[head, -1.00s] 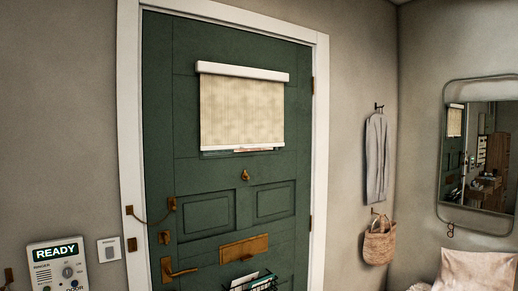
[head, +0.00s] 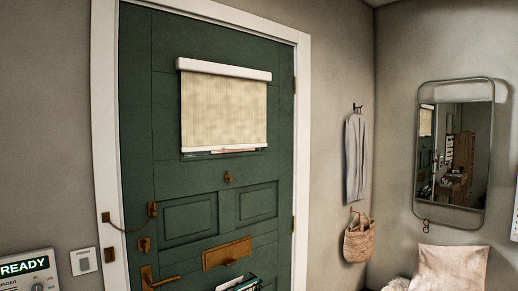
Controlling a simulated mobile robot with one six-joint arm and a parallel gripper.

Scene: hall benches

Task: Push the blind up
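The blind (head: 224,111) is a cream fabric roller blind on the upper part of a dark green door (head: 165,115). Its white cassette (head: 223,69) runs along the top. The fabric hangs nearly to the bottom of the door's window, and its white bottom bar (head: 226,148) lies just above a thin uncovered strip of pane. My gripper is not in view.
The door is shut, with a brass lever handle (head: 158,280), a door chain (head: 130,224), a mail slot (head: 227,253) and a wire basket (head: 240,284) on it. A panel reading READY (head: 26,268) is at left. A mirror (head: 455,150), hanging garment (head: 355,160) and woven bag (head: 359,240) are at right.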

